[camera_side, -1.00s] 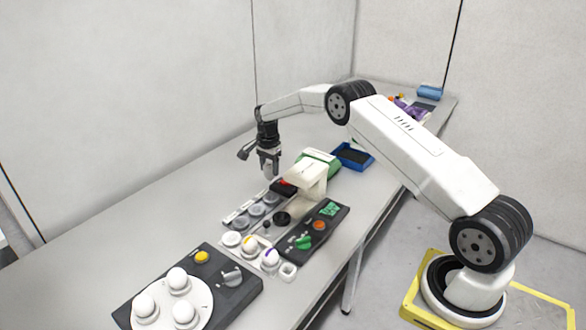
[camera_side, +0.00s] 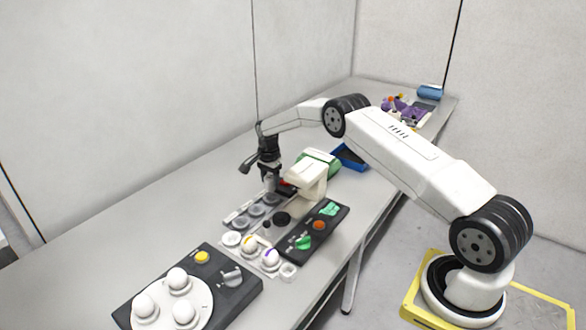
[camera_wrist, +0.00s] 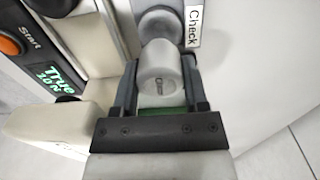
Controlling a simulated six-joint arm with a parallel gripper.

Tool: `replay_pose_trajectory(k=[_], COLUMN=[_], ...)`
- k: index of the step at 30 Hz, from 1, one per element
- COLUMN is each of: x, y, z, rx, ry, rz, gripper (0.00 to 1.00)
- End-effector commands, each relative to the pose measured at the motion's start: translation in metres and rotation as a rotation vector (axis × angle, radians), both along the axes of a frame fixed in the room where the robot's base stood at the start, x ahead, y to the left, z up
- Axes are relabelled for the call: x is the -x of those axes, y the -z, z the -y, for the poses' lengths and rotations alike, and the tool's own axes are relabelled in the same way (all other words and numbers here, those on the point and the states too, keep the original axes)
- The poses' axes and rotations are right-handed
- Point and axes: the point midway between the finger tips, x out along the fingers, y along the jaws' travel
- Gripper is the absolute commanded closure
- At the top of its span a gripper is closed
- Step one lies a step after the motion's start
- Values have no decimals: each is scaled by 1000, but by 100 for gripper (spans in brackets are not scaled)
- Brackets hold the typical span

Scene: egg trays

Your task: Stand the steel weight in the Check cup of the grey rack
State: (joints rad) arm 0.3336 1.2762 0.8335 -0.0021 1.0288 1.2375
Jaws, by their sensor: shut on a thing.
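My gripper (camera_side: 270,176) points down at the far end of the grey rack (camera_side: 229,221) in the side view. It is shut on the steel weight (camera_wrist: 160,75), a pale grey cylinder with small marking on its face, held between both fingers in the wrist view. The weight also shows below the fingers in the side view (camera_side: 271,186). In the wrist view the dark grey Check cup (camera_wrist: 160,22) sits just beyond the weight, beside the Check label (camera_wrist: 194,27). The weight overlaps the cup's near edge in the picture; I cannot tell whether they touch.
A cream-coloured press head (camera_side: 308,174) with a green part stands close to the right of my gripper. A dark control panel (camera_side: 322,228) has a lit display. Several white eggs sit nearer, some on a round plate (camera_side: 205,297). The table left of the rack is clear.

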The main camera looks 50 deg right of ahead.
Motion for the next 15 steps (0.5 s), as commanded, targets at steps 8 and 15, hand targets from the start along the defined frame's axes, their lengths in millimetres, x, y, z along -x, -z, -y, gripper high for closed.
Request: replay_pose_trajectory(k=[8, 15], x=[0, -1], y=[20, 25], z=[0, 0], rx=[-1, 0], ry=[0, 0], rz=[-1, 1], gripper=[100, 100])
